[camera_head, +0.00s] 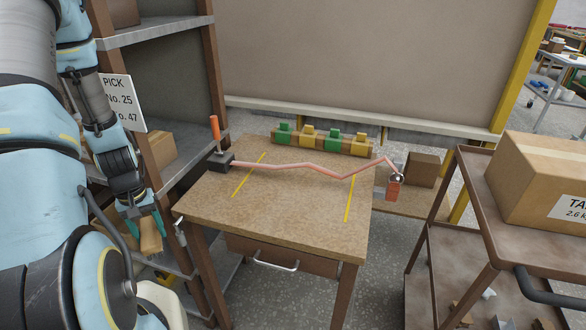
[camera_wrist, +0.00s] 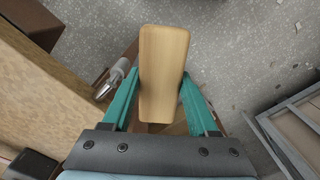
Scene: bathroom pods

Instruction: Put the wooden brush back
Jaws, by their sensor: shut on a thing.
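The wooden brush (camera_wrist: 163,70) shows in the wrist view as a pale wooden block with rounded edges. My gripper (camera_wrist: 158,100) is shut on it, with a teal finger on each side. In the head view my gripper (camera_head: 146,224) hangs at the left, beside the table's left edge, with the brush (camera_head: 151,238) pointing down. No bristles show in either view; the brush's underside is hidden.
A wooden table (camera_head: 290,220) with a bent pink rod (camera_head: 300,168) and yellow lines stands in the middle. Shelving (camera_head: 160,40) rises behind my arm at the left. A brown cart (camera_head: 490,250) with a cardboard box (camera_head: 540,180) stands at the right. Grey floor shows between table and cart.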

